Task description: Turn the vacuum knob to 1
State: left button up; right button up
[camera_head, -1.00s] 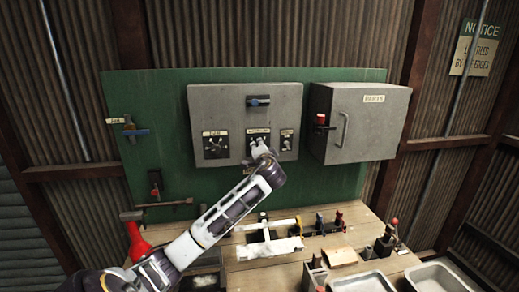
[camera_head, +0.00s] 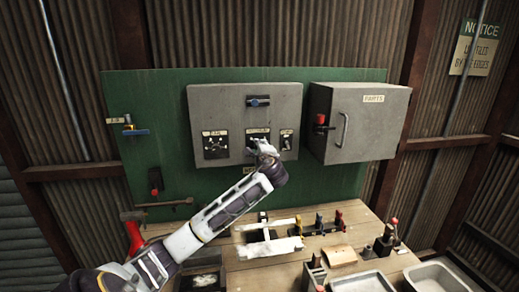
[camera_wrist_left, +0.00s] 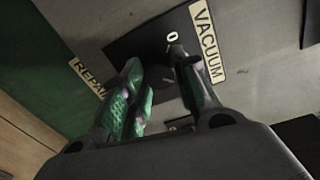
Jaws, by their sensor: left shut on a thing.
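The vacuum dial plate (camera_head: 249,141) is the middle dial on the grey control box (camera_head: 222,105). My left gripper (camera_head: 262,144) is at its front and covers much of it. In the left wrist view, the black plate (camera_wrist_left: 135,45) shows a white 0 mark and the VACUUM label (camera_wrist_left: 207,42). The green-padded fingers of my left gripper (camera_wrist_left: 162,80) reach to this plate and are shut on the vacuum knob. The knob is dark and mostly hidden by the fingers, so its setting cannot be read. My right gripper is in neither view.
Another dial (camera_head: 216,145) is left of the vacuum dial, and a small switch (camera_head: 286,139) is right of it. A blue-handled switch (camera_head: 258,101) is above. The grey PARTS cabinet (camera_head: 360,125) stands to the right. The workbench (camera_head: 345,243) below holds tools and trays.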

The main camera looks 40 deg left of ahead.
pick_arm(q)
jog(key=shift+m, duration=0.3)
jog(key=o, duration=1)
jog(key=shift+d, duration=0.1)
jog(key=shift+v, duration=5.95)
